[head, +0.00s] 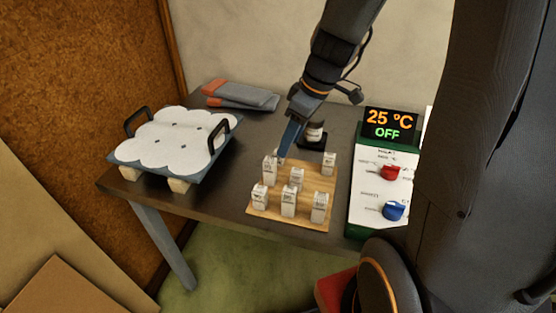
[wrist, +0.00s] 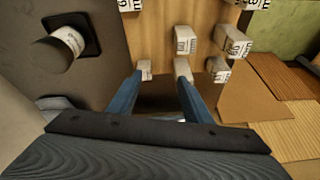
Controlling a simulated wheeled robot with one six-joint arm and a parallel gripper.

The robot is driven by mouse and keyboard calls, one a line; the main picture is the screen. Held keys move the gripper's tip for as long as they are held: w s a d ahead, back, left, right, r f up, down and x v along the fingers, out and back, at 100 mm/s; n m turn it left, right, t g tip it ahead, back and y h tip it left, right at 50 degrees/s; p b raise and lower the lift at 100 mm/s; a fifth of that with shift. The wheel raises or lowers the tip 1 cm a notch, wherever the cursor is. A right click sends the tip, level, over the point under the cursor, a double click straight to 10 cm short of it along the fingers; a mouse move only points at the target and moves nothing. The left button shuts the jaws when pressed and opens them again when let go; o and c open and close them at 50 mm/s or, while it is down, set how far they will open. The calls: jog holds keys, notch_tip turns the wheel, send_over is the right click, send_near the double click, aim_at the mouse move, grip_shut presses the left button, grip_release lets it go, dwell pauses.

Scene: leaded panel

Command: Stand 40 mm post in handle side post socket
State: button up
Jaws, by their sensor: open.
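Several white labelled posts stand on a wooden board (head: 303,222) on the table. Their labels are too small to read, so I cannot tell which is the 40 mm post. My gripper (head: 280,156) is open, with its blue fingers pointing down by the tall back-left post (head: 268,172). In the wrist view my gripper (wrist: 160,80) has nothing clearly held, and white posts (wrist: 185,40) show beyond the fingertips. At the left, a white scalloped panel (head: 165,135) with small dark spots lies on a blue-grey plate with two black handles (head: 136,121). I cannot make out the handle side post socket.
A control box (head: 375,200) with a display reading 25 °C OFF stands right of the board. A small labelled jar (head: 315,133) on a dark base stands behind it. Grey and orange gloves (head: 240,95) lie at the back. Dark table lies bare between plate and board.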

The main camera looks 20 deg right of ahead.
aim_at(279, 158)
jog(key=w+f+n, duration=0.2)
jog(key=w, duration=0.1)
jog(key=shift+w+t+y, duration=0.2)
jog(key=shift+t+y, duration=0.1)
jog(key=shift+y, duration=0.1)
jog(key=shift+d+p+x, duration=0.2)
jog(key=shift+p+x, duration=0.15)
jog(key=shift+x, duration=1)
jog(key=shift+d+p+x, duration=0.25)
jog(key=shift+p+x, duration=0.05)
jog(key=shift+x, duration=1.1)
jog(key=shift+f, duration=0.1)
jog(key=shift+w, duration=0.1)
grip_shut()
